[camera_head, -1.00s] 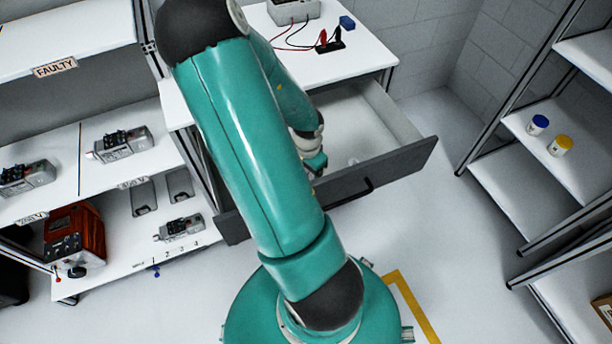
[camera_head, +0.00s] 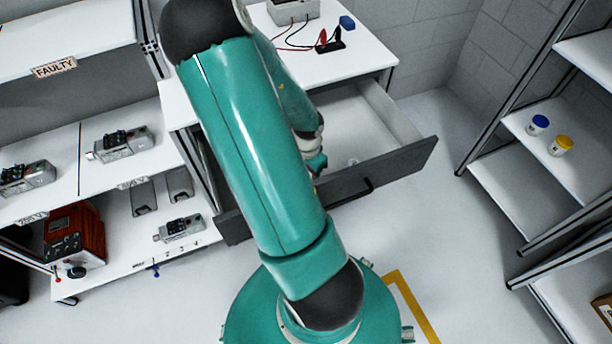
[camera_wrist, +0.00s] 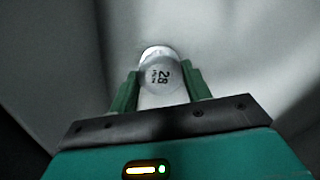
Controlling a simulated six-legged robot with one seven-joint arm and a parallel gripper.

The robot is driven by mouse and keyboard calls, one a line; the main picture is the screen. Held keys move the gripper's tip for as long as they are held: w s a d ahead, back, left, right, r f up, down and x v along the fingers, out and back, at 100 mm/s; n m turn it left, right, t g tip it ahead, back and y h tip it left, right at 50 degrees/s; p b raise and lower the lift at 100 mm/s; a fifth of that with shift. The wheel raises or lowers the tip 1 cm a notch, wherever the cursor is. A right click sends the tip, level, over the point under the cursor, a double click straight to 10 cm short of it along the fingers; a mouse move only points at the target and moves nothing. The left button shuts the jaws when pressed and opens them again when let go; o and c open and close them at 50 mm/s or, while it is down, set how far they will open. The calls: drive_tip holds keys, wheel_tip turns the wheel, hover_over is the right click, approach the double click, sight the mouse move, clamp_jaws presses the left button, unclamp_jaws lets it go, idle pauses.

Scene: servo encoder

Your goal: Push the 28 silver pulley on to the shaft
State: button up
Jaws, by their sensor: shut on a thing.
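The silver pulley (camera_wrist: 161,76), a round disc marked 28, sits between the two green fingers of my gripper (camera_wrist: 163,73) in the wrist view. The fingers are shut on it, one on each side. A pale surface lies behind it. In the head view my gripper (camera_head: 317,164) is low over the open drawer (camera_head: 385,125), mostly hidden behind my arm, and the held pulley cannot be made out there. I cannot pick out the shaft in either view.
A small white item (camera_head: 352,161) lies in the drawer. The white table (camera_head: 360,60) above holds red and black leads (camera_head: 329,42). Grey servo units (camera_head: 120,146) stand on the left shelves. Blue-lidded (camera_head: 538,124) and yellow-lidded (camera_head: 561,145) jars stand on the right shelf. The floor right of the drawer is clear.

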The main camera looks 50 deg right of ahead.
drive_tip(key=shift+r, duration=3.35)
